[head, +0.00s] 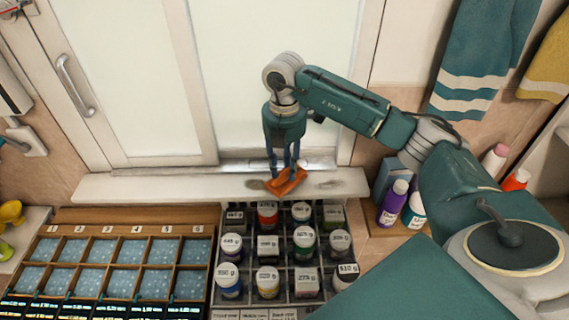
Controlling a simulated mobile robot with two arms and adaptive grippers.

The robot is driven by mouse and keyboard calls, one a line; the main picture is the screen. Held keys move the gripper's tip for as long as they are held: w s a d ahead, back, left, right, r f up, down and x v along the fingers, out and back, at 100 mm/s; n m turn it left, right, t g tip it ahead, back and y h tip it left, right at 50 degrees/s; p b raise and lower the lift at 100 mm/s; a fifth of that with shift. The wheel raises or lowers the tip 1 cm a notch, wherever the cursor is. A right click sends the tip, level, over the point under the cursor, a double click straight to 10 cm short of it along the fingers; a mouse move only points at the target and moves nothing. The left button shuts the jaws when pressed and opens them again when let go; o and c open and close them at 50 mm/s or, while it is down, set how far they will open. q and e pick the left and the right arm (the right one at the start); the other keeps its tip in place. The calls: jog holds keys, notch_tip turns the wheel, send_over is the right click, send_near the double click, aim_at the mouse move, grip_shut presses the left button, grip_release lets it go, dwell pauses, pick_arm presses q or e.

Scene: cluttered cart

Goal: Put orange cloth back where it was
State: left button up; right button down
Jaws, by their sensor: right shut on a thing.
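The orange cloth (290,183) is a small crumpled piece at the white ledge below the sliding glass doors. My right gripper (284,172) points down and is shut on the cloth. From this view I cannot tell whether the cloth rests on the ledge or hangs just above it. Dark smudges show on the ledge on both sides of the cloth. My left gripper is not in view.
The white ledge (130,188) is mostly bare. In front stand a divided rack of labelled jars (268,247) and a wooden tray (130,229) with numbered compartments. Bottles, including a purple one (392,202), stand right. Teal towels (478,60) hang upper right.

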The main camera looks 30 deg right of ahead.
aim_at(284, 170)
jog(key=shift+f, duration=0.2)
jog(key=c, duration=1.3)
grip_release()
jog(key=shift+c, duration=0.2)
jog(key=shift+r+b, duration=0.4)
notch_tip(284, 170, up, 6)
jog(key=b, duration=0.3)
jog(key=shift+w+r, duration=0.1)
jog(key=shift+r, duration=0.15)
notch_tip(284, 170, up, 5)
jog(key=shift+f+p, duration=0.1)
jog(key=shift+p, duration=0.2)
